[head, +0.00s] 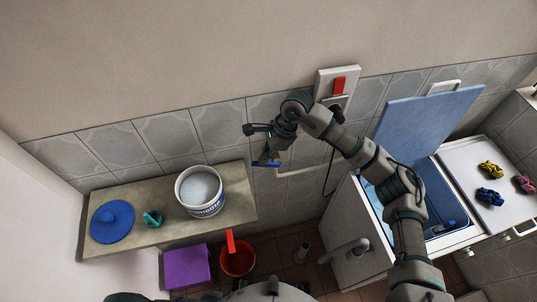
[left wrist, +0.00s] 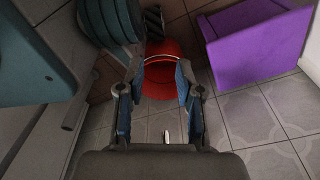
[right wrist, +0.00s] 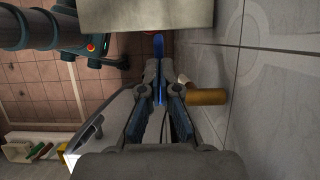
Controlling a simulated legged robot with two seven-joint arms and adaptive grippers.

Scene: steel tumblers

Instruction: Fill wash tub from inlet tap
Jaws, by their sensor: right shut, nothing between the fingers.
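The wash tub (head: 425,192) is the blue well of the white machine, its blue lid (head: 430,125) raised; a dark blue item lies inside, and I cannot make out water. A blue lever (head: 267,161), apparently the inlet tap's, is at the wall above a pale pipe (head: 302,171). It shows again in the right wrist view (right wrist: 158,43), with a brass cylinder (right wrist: 206,97) beside it. My right gripper (right wrist: 157,66) is shut and empty, close to the lever; contact is unclear. My left gripper (left wrist: 158,92) is open and empty, pointing toward a red bucket (left wrist: 164,70).
A shelf (head: 236,198) holds a white pail (head: 200,206), a blue disc (head: 112,222) and a teal scoop (head: 153,219). A purple box (head: 187,268) stands below. A red wall switch (head: 339,86) is above my right wrist. Coloured cloths (head: 489,196) lie right of the tub.

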